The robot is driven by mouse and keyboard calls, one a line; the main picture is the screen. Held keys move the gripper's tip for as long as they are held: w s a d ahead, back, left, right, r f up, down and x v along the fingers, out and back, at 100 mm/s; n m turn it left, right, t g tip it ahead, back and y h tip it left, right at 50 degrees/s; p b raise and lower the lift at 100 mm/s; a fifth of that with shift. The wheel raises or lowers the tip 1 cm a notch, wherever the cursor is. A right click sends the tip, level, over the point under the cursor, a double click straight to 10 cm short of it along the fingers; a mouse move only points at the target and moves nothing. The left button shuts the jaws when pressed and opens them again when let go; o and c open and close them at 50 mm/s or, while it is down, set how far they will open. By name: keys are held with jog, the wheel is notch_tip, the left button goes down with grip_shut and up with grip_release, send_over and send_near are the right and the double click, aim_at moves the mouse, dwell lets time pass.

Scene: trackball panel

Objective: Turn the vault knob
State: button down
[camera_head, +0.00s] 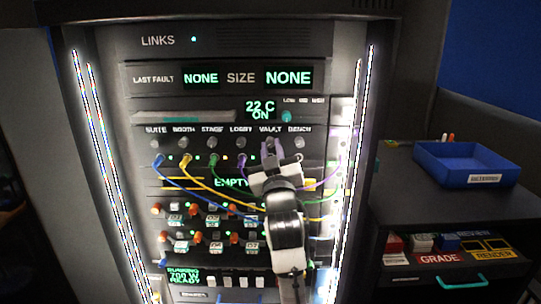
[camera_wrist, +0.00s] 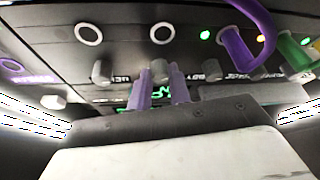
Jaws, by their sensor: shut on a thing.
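The vault knob (camera_head: 270,143) is a small grey knob under the VAULT label on the upper panel row. In the head view my gripper (camera_head: 272,153) reaches up to it from below and partly covers it. In the wrist view, which is upside down, the two purple fingertips (camera_wrist: 160,82) stand on either side of the grey vault knob (camera_wrist: 159,68) and are shut on it. The knob's pointer direction is too small to tell.
Neighbouring knobs sit close by: the lobby knob (camera_wrist: 210,70) and the bench knob (camera_wrist: 101,72). A purple plug (camera_wrist: 233,45) with its looping cable is near the fingers. Blue, yellow and green cables hang across the panel. A blue tray (camera_head: 467,164) stands at right.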

jog(key=n+y+b, duration=0.1)
jog(key=n, duration=0.1)
jog(key=n+g+y+b, duration=0.1)
jog(key=n, duration=0.2)
jog(key=n+y+b, duration=0.1)
jog(key=n+b, duration=0.1)
jog(key=shift+d+n+g, duration=0.3)
jog(key=shift+n+g, duration=0.1)
jog(key=n+g, duration=0.1)
jog(key=n, duration=0.1)
jog(key=n+y+b, duration=0.1)
jog(key=n, duration=0.1)
jog(key=n+g+b, duration=0.1)
jog(key=n, duration=0.1)
jog(key=shift+d+r+n+g, duration=0.1)
jog(key=shift+r+n+g, duration=0.2)
jog(key=shift+n, duration=0.1)
jog(key=c, duration=1.3)
grip_release()
jog(key=b+v, duration=0.3)
jog(key=v, duration=1)
jog(key=shift+s+d+b, duration=0.25)
jog(key=shift+s+b, duration=0.05)
jog(key=shift+b, duration=0.05)
